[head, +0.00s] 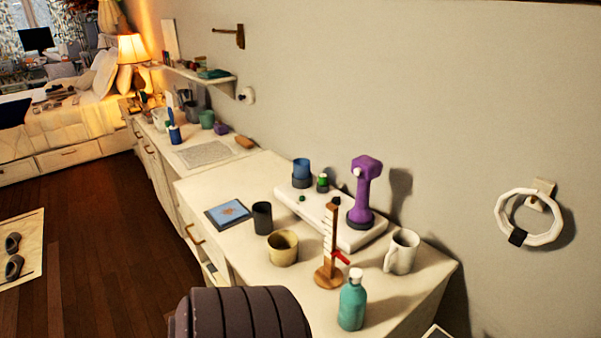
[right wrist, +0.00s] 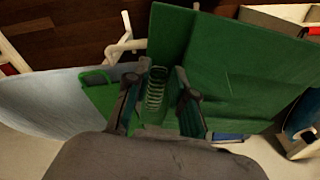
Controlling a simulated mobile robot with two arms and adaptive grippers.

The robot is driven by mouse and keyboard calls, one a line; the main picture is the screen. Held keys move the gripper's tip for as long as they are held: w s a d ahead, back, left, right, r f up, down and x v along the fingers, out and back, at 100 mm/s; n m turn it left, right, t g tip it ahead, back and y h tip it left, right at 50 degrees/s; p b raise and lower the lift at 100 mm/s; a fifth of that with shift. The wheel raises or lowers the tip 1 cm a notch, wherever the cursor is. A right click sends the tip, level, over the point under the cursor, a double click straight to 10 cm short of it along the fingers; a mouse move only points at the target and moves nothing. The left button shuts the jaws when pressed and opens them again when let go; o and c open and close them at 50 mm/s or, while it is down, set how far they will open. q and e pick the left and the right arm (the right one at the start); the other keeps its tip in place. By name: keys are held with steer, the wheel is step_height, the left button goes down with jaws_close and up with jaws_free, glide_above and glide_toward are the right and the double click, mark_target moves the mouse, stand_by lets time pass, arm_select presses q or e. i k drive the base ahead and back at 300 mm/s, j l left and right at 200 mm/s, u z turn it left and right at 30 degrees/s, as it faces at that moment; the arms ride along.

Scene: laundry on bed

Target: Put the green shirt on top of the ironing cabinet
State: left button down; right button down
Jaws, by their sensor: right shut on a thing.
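In the right wrist view, the green shirt (right wrist: 240,70) is a large flat green cloth that spreads from the middle to the right. A smaller green part shows left of the fingers. My right gripper (right wrist: 157,80) is shut on the shirt, with green cloth between and around its fingers. A pale blue-grey surface (right wrist: 50,98) with a rounded end lies at the left, beside the cloth; I cannot tell whether it belongs to the ironing cabinet. I cannot pick out the ironing cabinet for certain in the head view. The shirt and both grippers are outside the head view.
In the head view, a white counter (head: 225,184) along the wall holds a purple device (head: 365,190), a white mug (head: 401,252), a teal bottle (head: 352,300) and a yellow cup (head: 283,247). A bed (head: 85,125) stands far left. The wooden floor (head: 100,240) between is mostly clear.

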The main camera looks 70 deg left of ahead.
mark_target(235, 178)
steer(key=k+u, duration=0.3)
steer(key=k+j+u, duration=0.1)
steer(key=k+u, duration=0.2)
steer(key=j+u, duration=0.15)
steer(key=u, duration=0.15)
steer(key=j+u, duration=0.15)
steer(key=u, duration=0.2)
steer(key=i+j, duration=0.15)
steer(key=j, duration=0.4)
steer(key=i+j, duration=0.15)
steer(key=j, duration=0.4)
steer(key=i+j, duration=0.2)
steer(key=j, duration=0.35)
steer(key=i+j, duration=0.15)
steer(key=j, duration=0.4)
steer(key=i+j, duration=0.15)
steer(key=j, duration=0.45)
steer(key=i+j, duration=0.15)
steer(key=j, duration=0.4)
steer(key=i+j, duration=0.2)
steer(key=j, duration=0.35)
steer(key=i+j, duration=0.15)
steer(key=j, duration=0.4)
steer(key=i+z, duration=0.15)
steer(key=z, duration=0.15)
steer(key=i+l+z, duration=0.1)
steer(key=z, duration=0.2)
